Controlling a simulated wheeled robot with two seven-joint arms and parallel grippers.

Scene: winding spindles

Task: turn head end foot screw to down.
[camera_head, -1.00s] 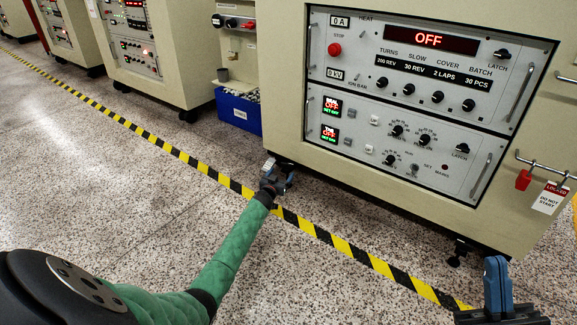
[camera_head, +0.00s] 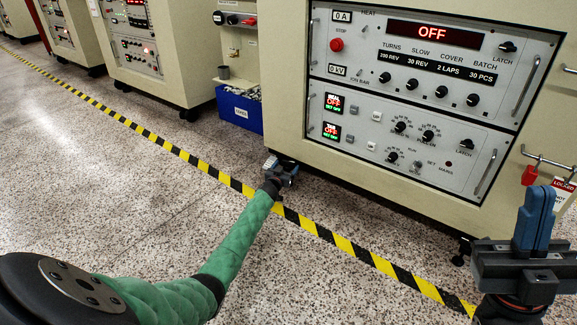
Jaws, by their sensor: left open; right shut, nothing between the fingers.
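The beige machine cabinet (camera_head: 285,90) stands on the speckled floor with its control panel facing me. A dark foot screw (camera_head: 461,250) shows under its lower right corner. My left gripper (camera_head: 281,168) is low at the cabinet's lower left corner, by the bottom edge; its fingers are small in the view, and whatever foot is there is hidden behind it. I cannot tell whether it touches anything. My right gripper (camera_head: 534,220) is shut and empty at the lower right, in front of the cabinet's right corner and near the camera.
Yellow and black floor tape (camera_head: 340,242) runs diagonally past the cabinet's front. A blue bin (camera_head: 240,110) stands left of the cabinet. A red padlock (camera_head: 530,175) and a tag hang from a rail at right. The floor at left is open.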

